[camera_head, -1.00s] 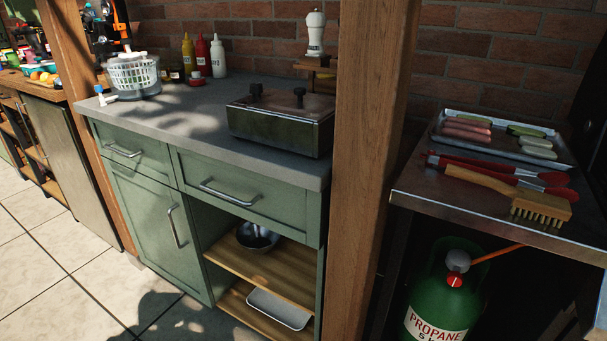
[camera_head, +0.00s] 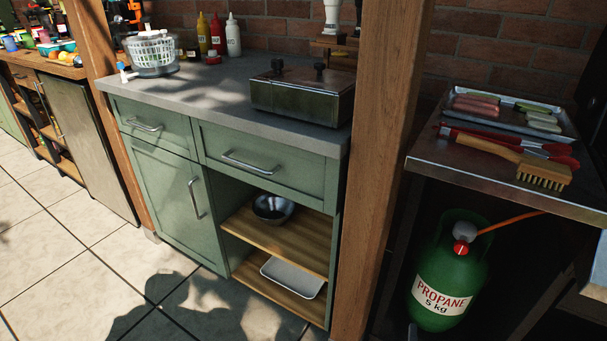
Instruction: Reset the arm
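Neither of my grippers shows in the head view, and neither arm can be made out. The view holds a green cabinet (camera_head: 264,169) with a grey countertop (camera_head: 205,96). Its drawers and door are shut, and its open shelves on the right hold a metal bowl (camera_head: 272,208) and a metal tray (camera_head: 292,276). A dark metal box (camera_head: 303,96) with two black knobs stands on the countertop.
A wooden post (camera_head: 381,150) rises right of the cabinet. A metal side table (camera_head: 470,166) carries a food tray (camera_head: 510,117), red-handled tongs (camera_head: 510,141) and a brush (camera_head: 520,163). A green propane tank (camera_head: 447,275) stands below. The tiled floor (camera_head: 75,260) at left is clear.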

